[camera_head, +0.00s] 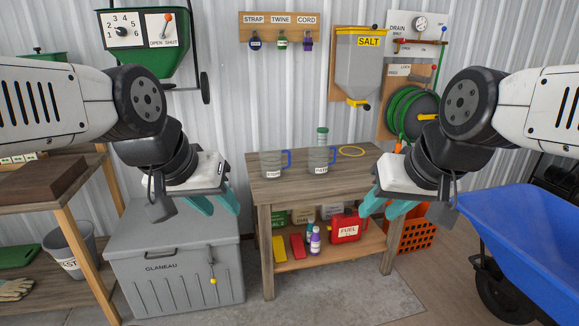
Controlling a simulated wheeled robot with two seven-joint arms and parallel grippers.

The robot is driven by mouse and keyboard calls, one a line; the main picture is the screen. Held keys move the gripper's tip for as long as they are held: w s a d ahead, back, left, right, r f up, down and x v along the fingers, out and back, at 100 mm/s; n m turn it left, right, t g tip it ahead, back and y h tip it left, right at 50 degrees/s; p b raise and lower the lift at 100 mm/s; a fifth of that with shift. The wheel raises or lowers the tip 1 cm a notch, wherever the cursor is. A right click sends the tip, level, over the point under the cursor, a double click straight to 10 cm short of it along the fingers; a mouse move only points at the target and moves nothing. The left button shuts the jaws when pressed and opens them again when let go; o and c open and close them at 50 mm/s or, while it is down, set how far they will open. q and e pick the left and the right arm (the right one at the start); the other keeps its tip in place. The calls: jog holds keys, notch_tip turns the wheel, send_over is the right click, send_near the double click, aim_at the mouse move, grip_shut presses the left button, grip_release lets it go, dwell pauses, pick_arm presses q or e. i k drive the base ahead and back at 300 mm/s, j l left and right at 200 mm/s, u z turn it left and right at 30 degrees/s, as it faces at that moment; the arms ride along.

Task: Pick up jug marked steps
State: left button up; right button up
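Two clear grey jugs with blue handles stand upright on the wooden table (300,194). The left jug (271,162) and the right jug (319,157) each carry a small white label low on the front. The lettering is too small for me to tell surely which reads steps. My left gripper (217,204), with teal fingers, is open and empty, left of the table above the grey chest. My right gripper (385,206), also with teal fingers, is open and empty at the table's right front corner. Neither touches a jug.
A green-lidded container (322,134) stands behind the right jug, and a yellow ring (351,152) lies to its right. The grey chest (172,278) stands left of the table, the blue wheelbarrow (530,240) to the right. A lower shelf holds a red fuel can (346,226). The front tabletop is clear.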

aim_at(270, 154)
jog(key=i+j+z, duration=0.15)
jog(key=i+j, duration=1.7)
jog(key=j, duration=0.1)
